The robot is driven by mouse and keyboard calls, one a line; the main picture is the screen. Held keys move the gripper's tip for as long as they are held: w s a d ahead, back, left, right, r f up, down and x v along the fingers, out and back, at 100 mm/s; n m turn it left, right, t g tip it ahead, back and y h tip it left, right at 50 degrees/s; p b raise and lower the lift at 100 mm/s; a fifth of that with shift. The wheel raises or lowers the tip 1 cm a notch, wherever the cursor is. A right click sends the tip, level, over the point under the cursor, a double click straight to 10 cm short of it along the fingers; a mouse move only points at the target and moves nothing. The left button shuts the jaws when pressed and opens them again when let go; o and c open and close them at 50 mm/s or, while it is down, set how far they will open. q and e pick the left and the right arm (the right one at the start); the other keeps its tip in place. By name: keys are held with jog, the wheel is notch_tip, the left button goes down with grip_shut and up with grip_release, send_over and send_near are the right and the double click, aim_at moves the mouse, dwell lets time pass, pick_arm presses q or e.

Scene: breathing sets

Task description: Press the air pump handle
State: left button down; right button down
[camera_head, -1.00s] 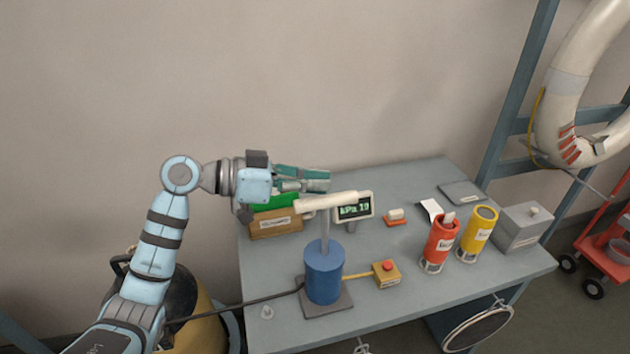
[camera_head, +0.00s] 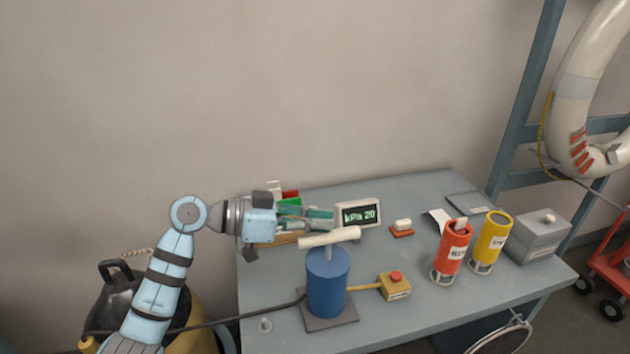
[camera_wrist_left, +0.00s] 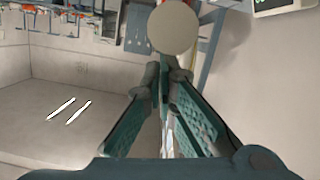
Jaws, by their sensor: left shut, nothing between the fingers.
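The air pump is a blue cylinder (camera_head: 328,284) on a grey base plate, with a cream T-handle (camera_head: 329,238) on top. The handle now sits low, close above the cylinder. My left gripper (camera_head: 330,219) is shut and empty, just behind and above the handle in the head view. In the left wrist view the shut fingers (camera_wrist_left: 166,75) point at the round cream end of the handle (camera_wrist_left: 173,27). I cannot tell whether they touch it. The display (camera_head: 357,215) reads kPa 20. My right gripper is not in view.
A yellow box with a red button (camera_head: 395,286) is joined to the pump by a yellow tube. A red canister (camera_head: 452,252), a yellow canister (camera_head: 490,243) and a grey box (camera_head: 540,236) stand to the right. A black hose runs left from the pump.

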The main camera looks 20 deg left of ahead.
pick_arm(q)
jog(key=r+p, duration=0.1)
jog(key=r, duration=0.1)
jog(key=a+r+p, duration=0.1)
jog(key=r+p, duration=0.1)
jog(key=shift+w+a+r, duration=0.1)
jog(key=shift+w+r, duration=0.1)
jog(key=b+v, duration=0.2)
jog(key=v, duration=0.7)
jog(key=shift+s+f+b, duration=0.15)
jog(key=shift+b, duration=0.25)
jog(key=shift+f, duration=0.1)
dwell(1.0)
